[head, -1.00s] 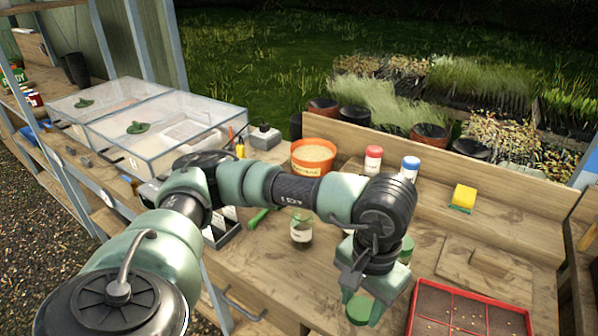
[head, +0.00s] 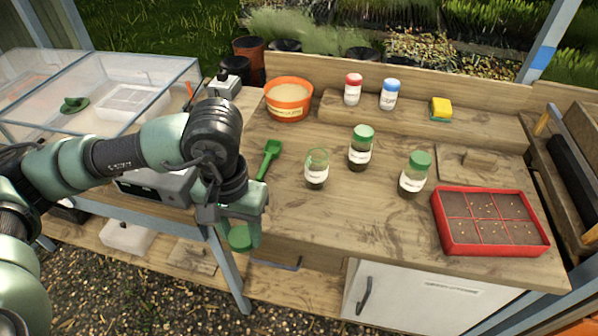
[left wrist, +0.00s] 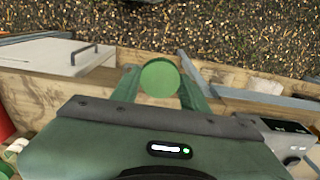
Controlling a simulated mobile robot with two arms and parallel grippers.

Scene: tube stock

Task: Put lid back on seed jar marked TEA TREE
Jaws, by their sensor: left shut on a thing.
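My left gripper (head: 236,226) is shut on a round green lid (head: 240,240), in front of the bench's front edge at left. The lid also shows between the fingers in the left wrist view (left wrist: 160,78). A glass jar without a lid (head: 317,172) stands upright on the bench, to the right of the gripper and apart from it. Two similar jars with green lids, one behind (head: 360,150) and one to the right (head: 413,176), stand near it. The label writing is too small to read. My right gripper is not in view.
A red seed tray (head: 443,230) lies at the bench's right. A green scoop (head: 268,160), an orange bowl (head: 289,104) and a raised shelf with red-capped (head: 353,90) and blue-capped (head: 389,95) bottles are further back. Bench top around the open jar is clear.

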